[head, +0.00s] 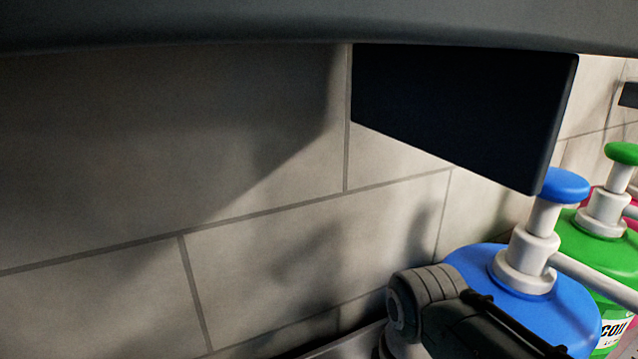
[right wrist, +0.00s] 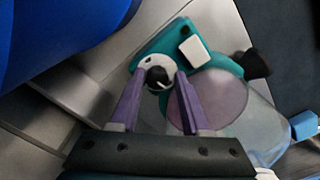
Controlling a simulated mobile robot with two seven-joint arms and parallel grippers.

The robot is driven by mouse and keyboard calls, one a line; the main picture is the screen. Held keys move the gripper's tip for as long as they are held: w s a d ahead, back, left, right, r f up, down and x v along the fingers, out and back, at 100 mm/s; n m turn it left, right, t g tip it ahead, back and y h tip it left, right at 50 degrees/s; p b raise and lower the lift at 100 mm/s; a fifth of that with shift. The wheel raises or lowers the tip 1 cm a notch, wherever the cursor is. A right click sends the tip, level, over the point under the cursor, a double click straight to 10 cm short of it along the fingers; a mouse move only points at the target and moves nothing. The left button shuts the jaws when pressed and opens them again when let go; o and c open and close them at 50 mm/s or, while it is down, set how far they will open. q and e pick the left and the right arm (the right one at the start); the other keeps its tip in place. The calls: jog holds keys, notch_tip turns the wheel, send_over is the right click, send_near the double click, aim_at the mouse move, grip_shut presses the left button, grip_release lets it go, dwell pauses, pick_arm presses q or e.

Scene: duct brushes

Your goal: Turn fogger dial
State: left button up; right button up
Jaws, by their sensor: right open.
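In the right wrist view the teal fogger (right wrist: 228,62) has a white block on its top and a round purple part with a clear tank beside it. Its dial (right wrist: 157,76) is a black knob on a white disc at the fogger's near end. My right gripper (right wrist: 159,78) is open, its two purple fingers reaching to either side of the dial. I cannot tell whether the fingers touch the dial. The fogger does not show in the head view. My left gripper is not in view.
In the head view a blue pump bottle (head: 545,310) and a green pump bottle (head: 600,250) stand at the right by the tiled wall (head: 290,260). A dark panel (head: 460,105) hangs above them. A large blue object (right wrist: 50,35) fills the right wrist view's upper left.

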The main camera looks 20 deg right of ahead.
jog(key=shift+f, duration=0.15)
jog(key=shift+s+f, duration=0.1)
jog(key=shift+s, duration=0.05)
grip_shut()
